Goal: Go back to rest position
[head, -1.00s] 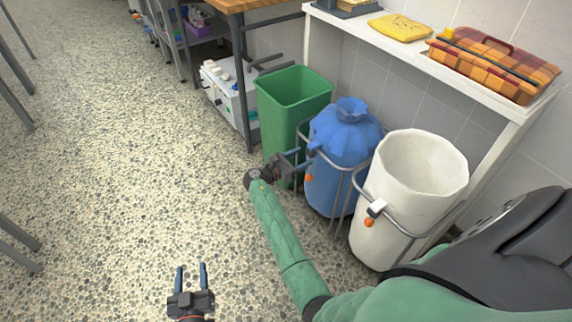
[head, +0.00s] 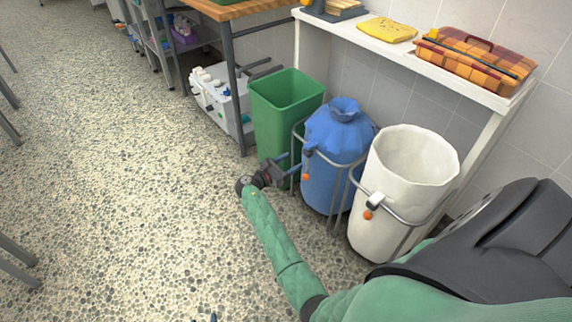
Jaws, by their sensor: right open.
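My right arm reaches in from the lower right. Its gripper (head: 288,167) is open and empty, low beside the green bin and the metal frame around the blue bag. I cannot tell whether its fingers touch either of them. Of my left gripper, only a small dark tip (head: 213,318) shows at the bottom edge. The rest of it is outside the picture, so its jaw state is hidden.
A green bin (head: 287,113), a tied blue bag (head: 333,150) in a metal frame, and an open white bag (head: 398,185) stand along the wall. A white shelf (head: 440,62) runs above them. Speckled floor (head: 120,190) at left is clear, with metal legs at the left edge.

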